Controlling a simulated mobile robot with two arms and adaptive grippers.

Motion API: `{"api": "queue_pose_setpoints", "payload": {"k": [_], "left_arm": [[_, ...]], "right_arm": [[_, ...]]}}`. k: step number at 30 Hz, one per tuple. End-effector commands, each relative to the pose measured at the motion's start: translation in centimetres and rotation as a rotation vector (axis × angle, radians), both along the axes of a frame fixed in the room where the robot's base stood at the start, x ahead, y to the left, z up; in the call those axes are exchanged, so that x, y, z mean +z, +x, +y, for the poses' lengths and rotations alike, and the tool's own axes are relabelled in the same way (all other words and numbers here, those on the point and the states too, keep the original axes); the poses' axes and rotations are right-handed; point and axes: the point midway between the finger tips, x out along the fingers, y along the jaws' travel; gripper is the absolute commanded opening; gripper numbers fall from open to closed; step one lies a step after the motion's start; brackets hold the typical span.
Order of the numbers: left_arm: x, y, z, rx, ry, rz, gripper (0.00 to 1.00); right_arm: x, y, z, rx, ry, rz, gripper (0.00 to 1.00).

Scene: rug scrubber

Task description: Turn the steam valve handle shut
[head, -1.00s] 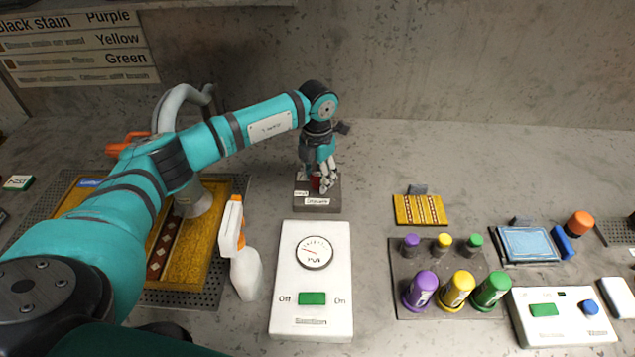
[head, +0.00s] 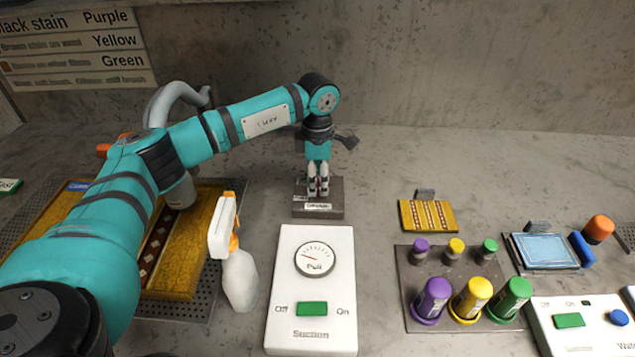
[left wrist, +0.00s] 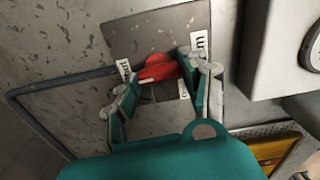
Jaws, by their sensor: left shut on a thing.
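The red valve handle (left wrist: 157,69) sits on a grey base plate (left wrist: 150,32) with small white labels, one near each end of the handle. In the head view this base plate (head: 332,207) stands behind the suction box. My left gripper (head: 318,190) points down over it, and its fingers mostly hide the handle there. In the left wrist view my left gripper (left wrist: 163,84) has its fingers on both sides of the red handle and is shut on it. My right gripper is in neither view.
A white suction box (head: 312,278) with a gauge and green switch stands in front of the valve. A spray bottle (head: 234,262) stands left of it, beside a yellow rug (head: 190,245). Coloured bottles (head: 472,298) are on the right. The counter behind the valve is clear.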

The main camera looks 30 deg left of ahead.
Motion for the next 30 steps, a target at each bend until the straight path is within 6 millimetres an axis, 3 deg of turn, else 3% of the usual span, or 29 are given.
{"api": "queue_pose_setpoints", "payload": {"k": [23,24,28,30], "left_arm": [[0.2,0.14,0.04,-0.1,-0.001,-0.005,0.13],[0.2,0.14,0.04,-0.1,-0.001,-0.005,0.49],[0.15,0.11,0.04,-0.1,0.0,-0.004,0.66],[0.12,0.1,0.03,-0.099,-0.001,-0.003,0.69]], "right_arm": [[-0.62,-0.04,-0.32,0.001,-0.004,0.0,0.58],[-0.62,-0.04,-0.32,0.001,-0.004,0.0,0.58],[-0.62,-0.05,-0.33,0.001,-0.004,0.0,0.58],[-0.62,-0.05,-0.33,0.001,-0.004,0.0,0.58]]}}
